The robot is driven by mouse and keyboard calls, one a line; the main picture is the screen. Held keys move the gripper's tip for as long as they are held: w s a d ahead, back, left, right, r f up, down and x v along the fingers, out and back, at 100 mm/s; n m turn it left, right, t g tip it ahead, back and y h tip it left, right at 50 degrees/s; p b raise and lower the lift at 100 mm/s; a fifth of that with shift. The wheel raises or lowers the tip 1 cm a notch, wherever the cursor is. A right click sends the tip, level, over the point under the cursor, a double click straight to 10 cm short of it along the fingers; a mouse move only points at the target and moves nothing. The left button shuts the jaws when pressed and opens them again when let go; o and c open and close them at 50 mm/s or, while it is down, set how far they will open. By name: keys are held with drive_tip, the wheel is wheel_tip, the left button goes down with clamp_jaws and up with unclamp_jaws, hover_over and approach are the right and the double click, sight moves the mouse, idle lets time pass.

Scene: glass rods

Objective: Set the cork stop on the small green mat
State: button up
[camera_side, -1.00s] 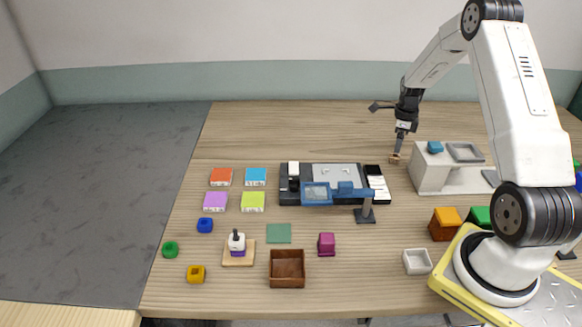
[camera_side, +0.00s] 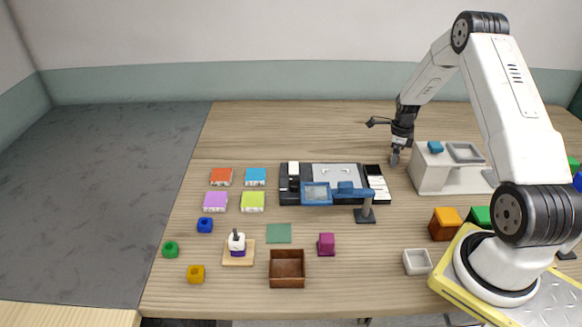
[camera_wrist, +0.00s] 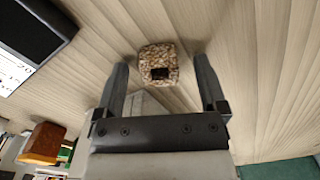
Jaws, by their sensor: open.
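The cork stop (camera_wrist: 158,56), a small speckled brown block with a dark square recess, sits on the wooden table in the wrist view. My gripper (camera_wrist: 161,72) is open, with one finger on each side of the cork and a visible gap to both. In the side view my gripper (camera_side: 395,158) is low over the table at the back right and hides the cork. The small green mat (camera_side: 279,233) lies flat and bare near the front middle of the table.
A light grey stand (camera_side: 431,176) is close to the right of my gripper. A dark tray with a blue-framed lens (camera_side: 317,193) lies to the left. A brown open box (camera_side: 287,270), a magenta block (camera_side: 326,245) and a wooden board with a white-and-purple piece (camera_side: 237,258) surround the mat.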

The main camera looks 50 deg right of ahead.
clamp_jaws()
drive_tip(key=shift+r, duration=0.1)
idle(0.3)
wheel_tip(320, 180, up, 10)
idle(0.7)
idle(0.4)
